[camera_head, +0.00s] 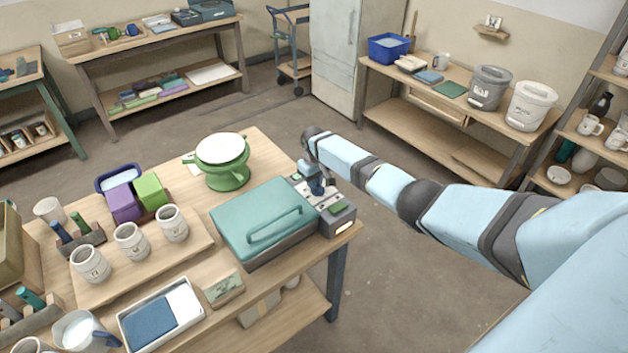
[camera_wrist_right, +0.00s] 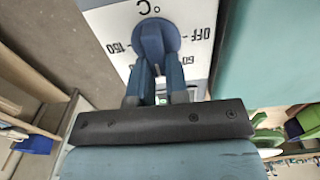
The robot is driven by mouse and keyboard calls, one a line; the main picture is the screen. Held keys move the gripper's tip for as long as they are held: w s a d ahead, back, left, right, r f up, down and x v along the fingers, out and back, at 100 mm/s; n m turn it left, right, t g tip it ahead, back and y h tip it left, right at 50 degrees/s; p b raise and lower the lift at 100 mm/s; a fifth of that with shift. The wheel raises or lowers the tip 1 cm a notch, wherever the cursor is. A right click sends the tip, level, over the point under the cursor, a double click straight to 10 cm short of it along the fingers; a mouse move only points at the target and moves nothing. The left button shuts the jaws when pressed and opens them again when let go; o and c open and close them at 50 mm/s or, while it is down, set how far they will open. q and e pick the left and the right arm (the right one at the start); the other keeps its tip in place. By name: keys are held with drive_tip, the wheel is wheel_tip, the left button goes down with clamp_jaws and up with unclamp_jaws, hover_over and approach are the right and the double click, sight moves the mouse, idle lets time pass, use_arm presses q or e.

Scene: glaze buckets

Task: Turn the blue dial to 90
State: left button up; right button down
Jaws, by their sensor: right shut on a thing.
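The blue dial (camera_wrist_right: 157,36) sits on the light control panel of the teal-lidded machine (camera_head: 262,217) on the worktable. In the right wrist view I read "°C", "OFF", "60" and "150" around it. No 90 mark can be read; that side of the scale is behind my fingers. My right gripper (camera_wrist_right: 158,82) is shut on the dial's grip, with one finger on each side. In the head view the right gripper (camera_head: 314,176) is small over the panel and partly covers the dial. I cannot tell exactly which mark the dial points to. My left gripper is not in view.
A green stand with a white top (camera_head: 222,160) is behind the machine. Cups (camera_head: 131,240), a purple box (camera_head: 123,203) and a white tray (camera_head: 160,315) fill the table's left. The table's right edge lies close beside the panel. Open floor is beyond it.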

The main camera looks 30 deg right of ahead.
idle(0.3)
drive_tip(key=c, duration=1.1)
unclamp_jaws()
drive_tip(key=shift+r, duration=0.15)
wheel_tip(320, 180, up, 14)
drive_tip(key=shift+f+b, duration=0.15)
drive_tip(key=shift+b, duration=0.2)
